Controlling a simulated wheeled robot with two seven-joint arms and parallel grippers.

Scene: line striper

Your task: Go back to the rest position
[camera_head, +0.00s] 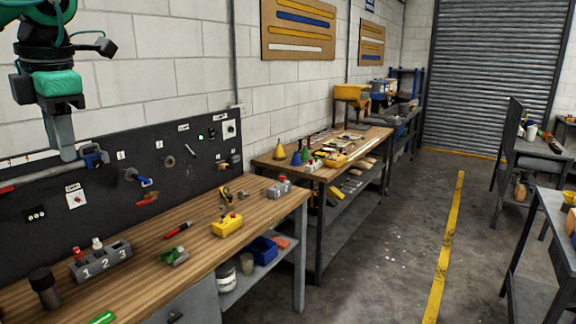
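My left arm comes in at the top left, black with green parts. Its gripper (66,152) points down in front of the black pegboard (110,150), above the wooden workbench (150,243). The grey fingers overlap in this view, so I cannot tell whether they are open or shut. No object shows clearly between them. My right gripper is out of view.
The bench holds a numbered grey block (101,262), a dark cylinder (45,287), a red screwdriver (178,230) and a yellow box (227,226). A second bench (350,155) stands beyond.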

